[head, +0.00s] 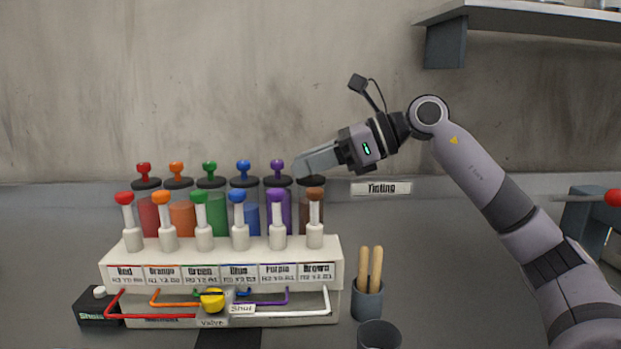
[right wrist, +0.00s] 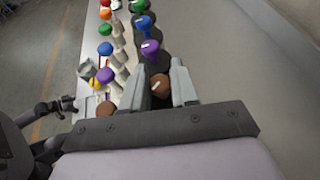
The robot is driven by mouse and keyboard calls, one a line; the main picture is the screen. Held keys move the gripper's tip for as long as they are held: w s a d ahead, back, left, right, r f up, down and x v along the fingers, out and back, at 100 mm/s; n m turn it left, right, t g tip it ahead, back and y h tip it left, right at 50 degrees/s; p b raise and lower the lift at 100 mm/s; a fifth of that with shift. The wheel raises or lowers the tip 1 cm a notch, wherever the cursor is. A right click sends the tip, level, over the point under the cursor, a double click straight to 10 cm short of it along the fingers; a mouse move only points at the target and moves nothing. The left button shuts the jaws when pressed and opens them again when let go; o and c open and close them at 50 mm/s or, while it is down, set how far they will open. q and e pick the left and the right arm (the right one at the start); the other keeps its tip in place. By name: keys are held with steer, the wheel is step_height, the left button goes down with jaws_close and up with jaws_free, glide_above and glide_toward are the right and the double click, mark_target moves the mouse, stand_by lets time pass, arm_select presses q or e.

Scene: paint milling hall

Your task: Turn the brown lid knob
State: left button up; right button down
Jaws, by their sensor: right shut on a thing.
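The brown lid knob (right wrist: 160,86) sits between the fingers of my right gripper (right wrist: 161,78) in the right wrist view. In the head view, my right gripper (head: 305,167) reaches in from the right over the brown jar (head: 311,220), at the right end of the back row. The gripper is shut on the knob and hides it in the head view. A separate brown-topped plunger (head: 315,194) stands in front in the white rack, and its top (right wrist: 106,109) also shows in the right wrist view.
The purple lid knob (head: 277,164) is close to the left of my gripper. The white rack (head: 330,250) carries several colored plungers, with a yellow valve (head: 212,300) in front. A grey cup (head: 367,301) with wooden sticks stands right of it. A shelf (head: 510,14) hangs at upper right.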

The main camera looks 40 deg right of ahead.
steer(key=shift+f+m+t+h+b, duration=0.15)
steer(key=shift+m+t+h+b, duration=0.5)
steer(key=shift+m+h, duration=0.25)
steer(key=shift+m+t+h, duration=0.45)
steer(key=shift+m+h, duration=0.35)
steer(key=shift+h, duration=0.1)
steer(key=shift+r+m+h, duration=0.25)
steer(key=shift+m+h, duration=0.35)
steer(key=shift+m, duration=0.1)
arm_select(q)
steer(key=shift+w+f+p, duration=0.1)
steer(key=shift+f+p, duration=0.1)
steer(key=shift+p, duration=0.6)
arm_select(e)
steer(key=shift+m+t+h, duration=0.4)
steer(key=shift+m+h, duration=0.5)
steer(key=shift+h, duration=0.2)
steer(key=c, duration=1)
jaws_free()
steer(key=shift+f, duration=0.1)
steer(key=shift+o, duration=0.2)
arm_select(q)
steer(key=shift+d, duration=0.1)
